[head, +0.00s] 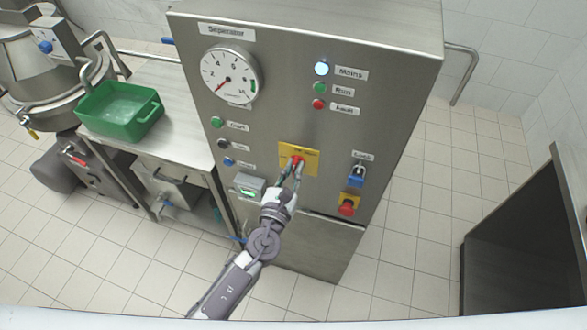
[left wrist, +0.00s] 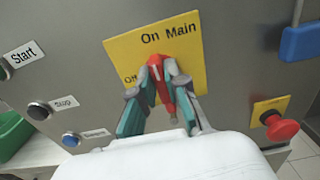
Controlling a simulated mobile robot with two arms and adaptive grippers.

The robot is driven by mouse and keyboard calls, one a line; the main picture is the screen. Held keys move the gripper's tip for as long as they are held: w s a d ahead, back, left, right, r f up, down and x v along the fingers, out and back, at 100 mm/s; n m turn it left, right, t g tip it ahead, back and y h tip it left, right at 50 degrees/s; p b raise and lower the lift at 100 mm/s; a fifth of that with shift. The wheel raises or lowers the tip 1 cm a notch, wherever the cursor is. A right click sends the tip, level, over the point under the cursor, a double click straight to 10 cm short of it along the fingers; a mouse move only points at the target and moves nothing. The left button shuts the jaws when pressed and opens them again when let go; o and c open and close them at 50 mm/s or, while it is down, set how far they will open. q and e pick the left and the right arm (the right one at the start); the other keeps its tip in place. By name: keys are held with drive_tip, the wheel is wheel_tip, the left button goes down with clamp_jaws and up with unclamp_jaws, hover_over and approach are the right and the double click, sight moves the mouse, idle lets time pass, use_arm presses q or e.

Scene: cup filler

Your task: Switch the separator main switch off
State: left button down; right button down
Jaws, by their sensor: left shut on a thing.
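The separator cabinet (head: 290,110) is a steel box with a dial gauge, lamps and buttons. Its main switch is a red handle (left wrist: 160,80) on a yellow plate (head: 310,157) marked "On", "Main" and "Off" in the left wrist view. My left gripper (head: 292,172) is at the plate with its fingers shut on the red handle. In the left wrist view the handle's top points up, slightly left, between the Off and On labels. The Mains lamp (head: 321,68) is lit white. My right gripper is not in view.
A red emergency button (head: 347,208) and a blue padlock-like part (head: 356,178) are right of the switch. Start (head: 217,122) and other buttons are on the left. A green tub (head: 120,108) stands on a steel table. A dark open-fronted unit (head: 525,235) is at right.

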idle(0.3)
use_arm(q)
drive_tip(key=n+b, duration=0.2)
drive_tip(key=n, duration=0.2)
drive_tip(key=shift+f, duration=0.15)
drive_tip(key=n+b, duration=0.1)
drive_tip(key=n, duration=0.3)
drive_tip(key=n+b, duration=0.1)
drive_tip(key=n, duration=0.4)
drive_tip(key=n+b, duration=0.2)
drive_tip(key=n, duration=0.2)
drive_tip(key=shift+a+f+n, duration=0.15)
drive_tip(key=shift+a+n, duration=0.1)
drive_tip(key=shift+n, duration=0.15)
drive_tip(key=c, duration=1.2)
unclamp_jaws()
